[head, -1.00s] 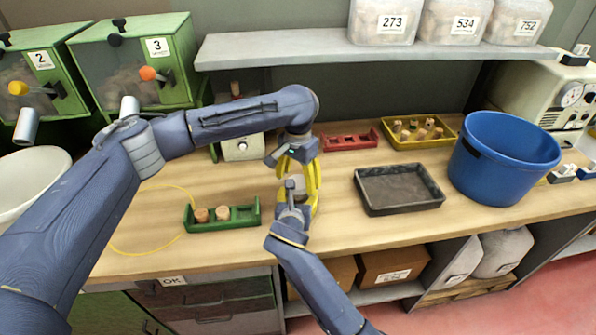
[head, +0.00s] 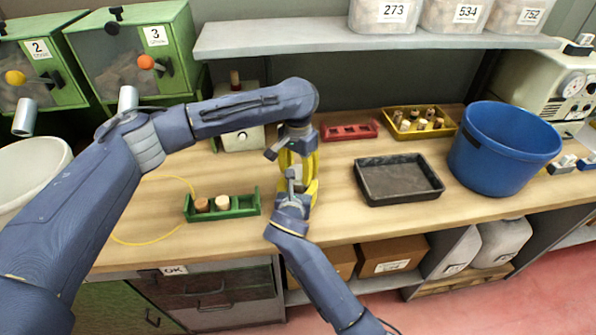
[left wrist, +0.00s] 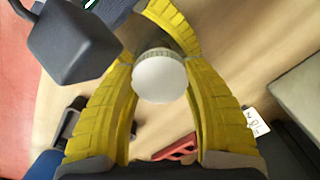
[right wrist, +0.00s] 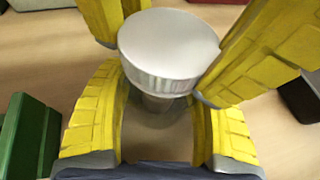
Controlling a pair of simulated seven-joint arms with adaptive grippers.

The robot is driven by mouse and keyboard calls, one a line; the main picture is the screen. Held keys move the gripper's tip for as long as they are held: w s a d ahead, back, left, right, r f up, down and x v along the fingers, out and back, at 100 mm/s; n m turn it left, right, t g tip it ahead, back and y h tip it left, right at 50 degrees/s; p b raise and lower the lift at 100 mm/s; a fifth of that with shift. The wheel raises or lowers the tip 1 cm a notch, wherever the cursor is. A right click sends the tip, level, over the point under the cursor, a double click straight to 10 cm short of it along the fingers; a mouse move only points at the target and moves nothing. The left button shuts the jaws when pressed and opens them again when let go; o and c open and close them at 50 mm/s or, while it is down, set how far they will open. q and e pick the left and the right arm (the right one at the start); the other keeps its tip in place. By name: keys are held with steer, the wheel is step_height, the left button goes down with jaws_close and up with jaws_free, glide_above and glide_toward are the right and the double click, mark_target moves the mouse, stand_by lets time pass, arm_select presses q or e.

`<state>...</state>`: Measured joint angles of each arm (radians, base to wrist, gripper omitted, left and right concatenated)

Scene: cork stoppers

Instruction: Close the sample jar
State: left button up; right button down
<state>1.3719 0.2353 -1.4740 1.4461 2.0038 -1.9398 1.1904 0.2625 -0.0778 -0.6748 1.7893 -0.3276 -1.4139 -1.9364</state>
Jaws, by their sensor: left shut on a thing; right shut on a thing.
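My left gripper (head: 297,166) points down at the middle of the bench and is shut on the round white lid (left wrist: 160,77). My right gripper (head: 293,186) reaches in from the front, just below it, and is shut on the clear sample jar (right wrist: 157,122). In the right wrist view the silvery-white lid (right wrist: 168,46) is over the jar's mouth, between my left fingers. Whether the lid is fully seated cannot be told. In the head view the grippers' fingers mostly hide the jar and lid.
A green rack (head: 236,213) with two corks stands left of the grippers. A dark tray (head: 372,196) and a blue bucket (head: 470,165) are to the right. Behind are a red rack (head: 350,139) and a yellow tray (head: 396,142) with several corks. A yellow cord (head: 178,232) lies on the left.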

arm_select(q)
steer(key=shift+c, duration=0.7)
steer(key=m, duration=0.6)
steer(key=shift+m, duration=0.4)
steer(key=shift+o, duration=0.3)
steer(key=m, duration=0.3)
steer(key=shift+a, duration=0.1)
steer(key=m, duration=0.3)
steer(key=shift+w+a+f, duration=0.1)
steer(key=shift+w, duration=0.05)
steer(key=shift+c, duration=0.3)
steer(key=o, duration=1.3)
